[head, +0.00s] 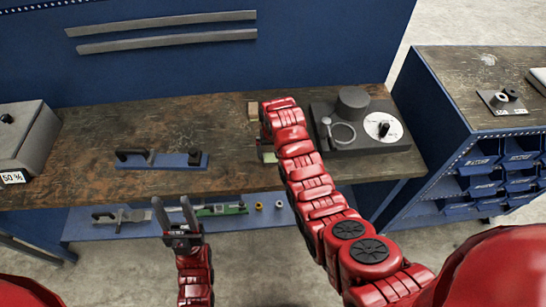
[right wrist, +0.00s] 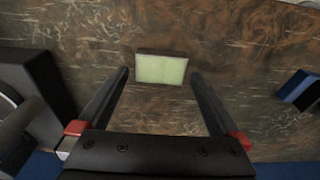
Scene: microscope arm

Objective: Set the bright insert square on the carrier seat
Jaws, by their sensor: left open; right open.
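The bright insert (right wrist: 161,68), a pale yellow-green rectangular block, lies on the brown worktop in the right wrist view. My right gripper (right wrist: 160,82) is open, its two dark fingers reaching toward the block's left and right sides without visible contact. In the head view my right arm hides most of this gripper and its surroundings. A blue bar (head: 166,160) with a black handle and a small block lies on the bench; its blue edge also shows in the right wrist view (right wrist: 300,90). I cannot tell which part is the carrier seat. My left gripper (head: 175,214) is open and empty before the bench.
A dark grey base (head: 368,143) with a cylinder, a ring and a white disc stands right of my right arm. A tan block (head: 253,111) sits near the back. A grey box (head: 27,137) is at the left. A lower shelf (head: 85,229) holds small parts.

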